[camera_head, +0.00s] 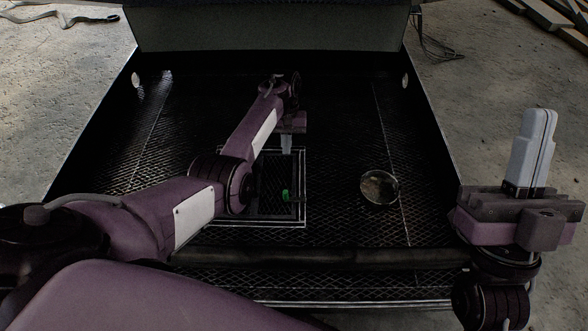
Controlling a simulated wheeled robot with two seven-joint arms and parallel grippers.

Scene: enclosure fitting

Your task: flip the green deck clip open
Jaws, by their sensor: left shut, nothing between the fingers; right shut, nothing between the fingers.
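The green deck clip (286,195) is a small green piece at the right side of a light-edged rectangular frame (303,215) on the dark deck. It is too small to tell whether it is open or shut. My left gripper (287,151) is shut and empty, its pale fingers pointing down over the far part of the frame, beyond the clip and apart from it in the picture. My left arm covers the left part of the frame. My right gripper (540,115) is shut and empty, its fingers pointing up at the far right, well away from the clip.
A round dish-like thing (380,203) lies on the deck to the right of the frame. The dark patterned deck (335,130) has side walls and a raised back panel (260,28). A dark padded bar (330,257) crosses the front. The deck around the dish is clear.

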